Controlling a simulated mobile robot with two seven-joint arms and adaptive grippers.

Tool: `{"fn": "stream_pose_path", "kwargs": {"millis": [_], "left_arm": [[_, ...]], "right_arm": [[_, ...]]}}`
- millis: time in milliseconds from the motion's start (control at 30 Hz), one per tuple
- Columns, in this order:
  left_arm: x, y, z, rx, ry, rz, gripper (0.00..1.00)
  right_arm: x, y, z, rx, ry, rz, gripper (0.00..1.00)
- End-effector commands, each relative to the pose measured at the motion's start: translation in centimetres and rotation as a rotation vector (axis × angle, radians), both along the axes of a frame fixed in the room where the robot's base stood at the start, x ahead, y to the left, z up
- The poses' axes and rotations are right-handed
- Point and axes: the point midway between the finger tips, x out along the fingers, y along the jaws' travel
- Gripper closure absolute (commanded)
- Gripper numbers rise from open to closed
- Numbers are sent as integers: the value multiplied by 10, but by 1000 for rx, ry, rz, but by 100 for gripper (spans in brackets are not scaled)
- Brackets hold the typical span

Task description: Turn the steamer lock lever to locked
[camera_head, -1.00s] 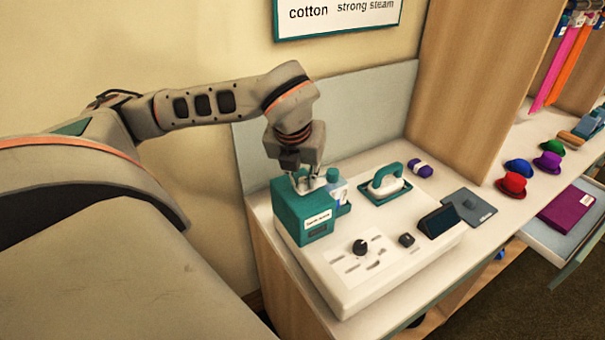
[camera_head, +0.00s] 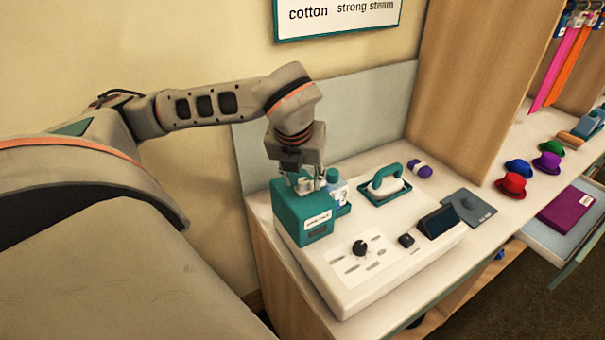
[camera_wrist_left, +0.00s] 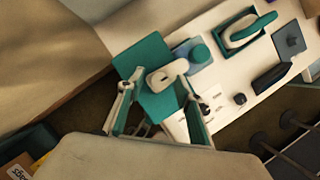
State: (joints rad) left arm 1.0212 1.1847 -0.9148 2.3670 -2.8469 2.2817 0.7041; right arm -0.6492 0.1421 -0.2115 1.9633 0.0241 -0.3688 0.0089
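The steamer is a teal box (camera_head: 288,216) with a white label on its front, standing at the left of a white console. A pale, rounded lever (camera_wrist_left: 160,80) lies on its teal top in the left wrist view; in the head view my gripper largely covers it. My left gripper (camera_head: 306,184) points down right above the box top. In the left wrist view its fingers (camera_wrist_left: 154,86) are spread, with the lever between them, nearer the right finger. Contact with that finger cannot be told. My right gripper is not in view.
The white console (camera_head: 350,283) carries a black knob (camera_head: 359,248), a small dark screen (camera_head: 438,221) and a teal-handled iron (camera_head: 386,182). A teal-capped bottle (camera_head: 338,188) stands close beside the gripper. Hats (camera_head: 511,184) lie farther right. A grey panel rises behind.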

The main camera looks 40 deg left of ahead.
Motion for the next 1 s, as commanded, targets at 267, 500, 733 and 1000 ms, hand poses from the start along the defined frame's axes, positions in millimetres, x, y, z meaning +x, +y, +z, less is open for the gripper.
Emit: {"fn": "stream_pose_path", "kwargs": {"millis": [267, 500, 733, 1000], "left_arm": [[-8, -5, 25, 0, -6, -2, 65], [-20, -12, 62, 0, -7, -2, 65], [-31, -18, 91, 1, -5, -1, 65], [-39, -22, 109, 0, -1, 0, 65]], "right_arm": [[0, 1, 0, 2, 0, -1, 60], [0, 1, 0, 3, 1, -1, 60], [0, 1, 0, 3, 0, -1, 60], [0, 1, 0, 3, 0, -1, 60]]}}
